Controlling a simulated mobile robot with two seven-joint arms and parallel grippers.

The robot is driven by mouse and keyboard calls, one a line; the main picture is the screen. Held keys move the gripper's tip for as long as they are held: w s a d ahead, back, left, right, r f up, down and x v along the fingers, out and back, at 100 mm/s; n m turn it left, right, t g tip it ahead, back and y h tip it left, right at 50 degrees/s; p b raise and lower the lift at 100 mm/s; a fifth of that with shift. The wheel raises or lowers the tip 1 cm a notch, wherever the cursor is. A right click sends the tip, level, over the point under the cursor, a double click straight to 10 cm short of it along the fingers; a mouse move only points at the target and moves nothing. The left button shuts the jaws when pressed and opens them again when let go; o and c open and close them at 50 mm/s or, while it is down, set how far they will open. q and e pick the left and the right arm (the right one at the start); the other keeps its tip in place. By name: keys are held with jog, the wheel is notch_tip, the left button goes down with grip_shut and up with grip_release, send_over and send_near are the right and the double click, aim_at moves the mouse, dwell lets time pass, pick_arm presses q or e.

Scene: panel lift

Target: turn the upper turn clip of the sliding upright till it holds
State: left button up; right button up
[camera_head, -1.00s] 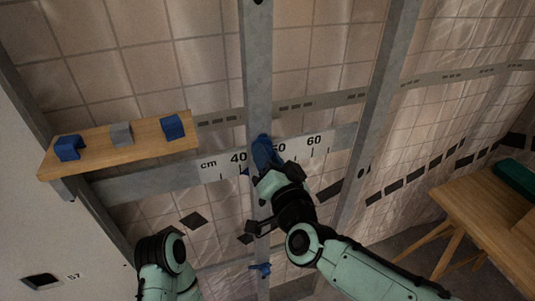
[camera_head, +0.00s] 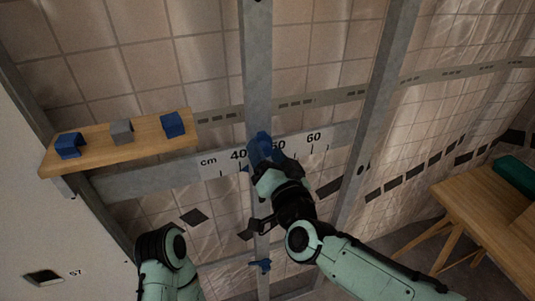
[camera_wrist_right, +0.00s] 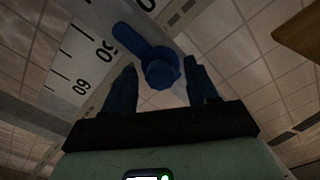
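The sliding upright (camera_head: 258,75) is a grey vertical metal bar crossing the scale rail between the 40 and 50 marks in the head view. The blue upper turn clip (camera_head: 262,142) sits where they cross, partly hidden by my right gripper (camera_head: 268,160). In the right wrist view, the clip (camera_wrist_right: 158,66) has a round hub and a handle pointing to the upper left. My right gripper's (camera_wrist_right: 161,74) dark blue fingers are apart, one on each side of the hub; contact is unclear. A blue lower clip (camera_head: 262,266) shows further down. My left gripper is out of view.
A wooden shelf (camera_head: 98,145) with two blue blocks and one grey block is at the left. Another grey upright (camera_head: 378,100) stands to the right. A wooden table (camera_head: 480,222) with a green item (camera_head: 516,176) is at the far right. My left forearm is at bottom left.

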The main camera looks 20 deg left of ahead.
jog(key=shift+s, duration=0.1)
jog(key=b+v, duration=0.2)
jog(key=v, duration=1.1)
jog(key=shift+d, duration=0.1)
